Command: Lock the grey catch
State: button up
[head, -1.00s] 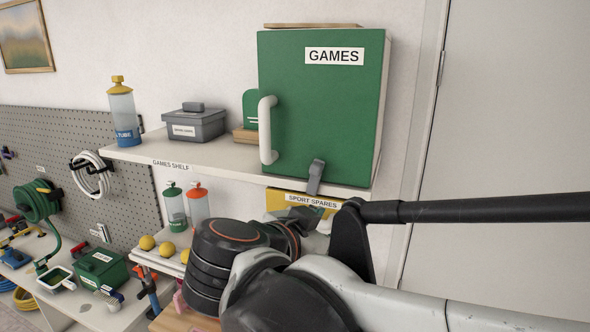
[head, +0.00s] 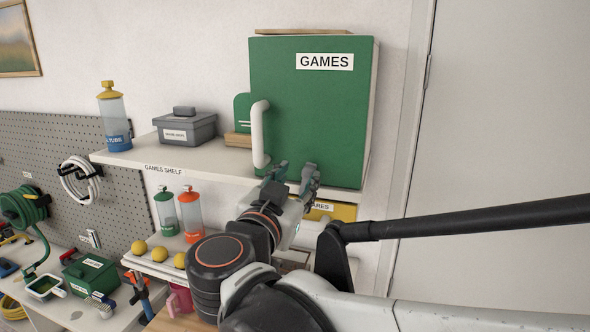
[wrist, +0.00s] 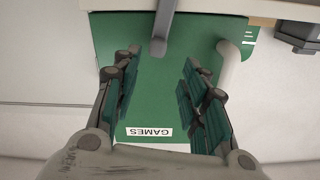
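The grey catch (wrist: 162,32) shows in the wrist view at the lower edge of the green cabinet door (wrist: 150,90), which appears upside down there. The catch lies across the door edge, beyond my fingertips and roughly between them. In the head view the green door (head: 308,115) is closed, with the label GAMES and a white handle (head: 259,135). My gripper (head: 293,178) is just in front of the door's bottom edge and mostly hides the catch there. In the wrist view my gripper (wrist: 162,62) is open and empty, its fingers apart and not touching the catch.
The games shelf (head: 185,158) carries the cabinet, a grey box (head: 185,127) and a blue-based tube (head: 116,118). A yellow SPORT SPARES box (head: 342,211) sits under the shelf, close to my gripper. Two bottles and yellow balls stand lower left.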

aim_at(305, 170)
jog(key=shift+x, duration=2.7)
jog(key=shift+c, duration=0.6)
